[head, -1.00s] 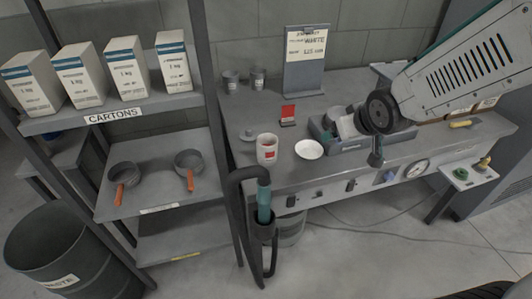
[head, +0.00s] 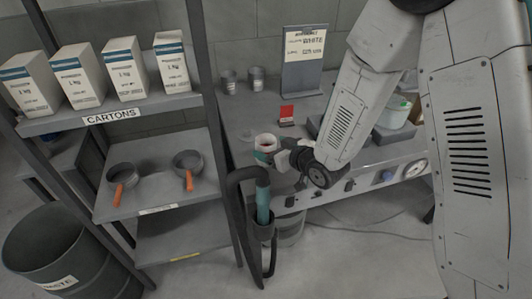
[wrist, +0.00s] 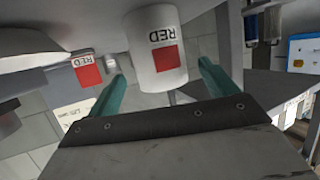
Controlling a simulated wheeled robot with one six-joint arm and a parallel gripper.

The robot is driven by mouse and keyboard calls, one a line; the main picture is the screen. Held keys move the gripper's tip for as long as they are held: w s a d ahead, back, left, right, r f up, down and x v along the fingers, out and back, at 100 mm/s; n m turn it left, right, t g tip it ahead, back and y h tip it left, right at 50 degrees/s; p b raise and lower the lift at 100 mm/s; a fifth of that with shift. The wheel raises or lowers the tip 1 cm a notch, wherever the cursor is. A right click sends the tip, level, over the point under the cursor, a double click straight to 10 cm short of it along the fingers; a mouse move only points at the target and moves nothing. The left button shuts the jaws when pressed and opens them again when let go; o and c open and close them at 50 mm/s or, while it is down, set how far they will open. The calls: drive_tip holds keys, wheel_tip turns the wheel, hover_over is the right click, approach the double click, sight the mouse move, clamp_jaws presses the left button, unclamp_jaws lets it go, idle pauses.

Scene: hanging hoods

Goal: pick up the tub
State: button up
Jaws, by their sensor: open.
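A white tub (head: 264,141) with a red square and the word RED on its side stands on the grey bench, near its left front. In the wrist view the same tub (wrist: 150,32) appears upside down, ahead of and partly between the fingertips. My gripper (head: 277,153) is at the tub's right side in the head view, and part of it hides the tub's lower right. In the wrist view my gripper (wrist: 162,72) is open, with one teal finger on either side of the tub and gaps showing. I cannot tell whether a finger touches it.
A red card (head: 287,112) stands behind the tub, and a sign stand (head: 302,75) is at the back. Two grey cups (head: 257,80) stand at the back left. A shelf rack with cartons (head: 122,68) and pans (head: 187,160) is left.

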sight(260, 142)
drive_tip(key=x, duration=0.3)
drive_tip(key=shift+w+a+f, duration=0.15)
drive_tip(key=shift+w+a, duration=0.05)
drive_tip(key=c, duration=0.9)
drive_tip(key=shift+r, duration=0.2)
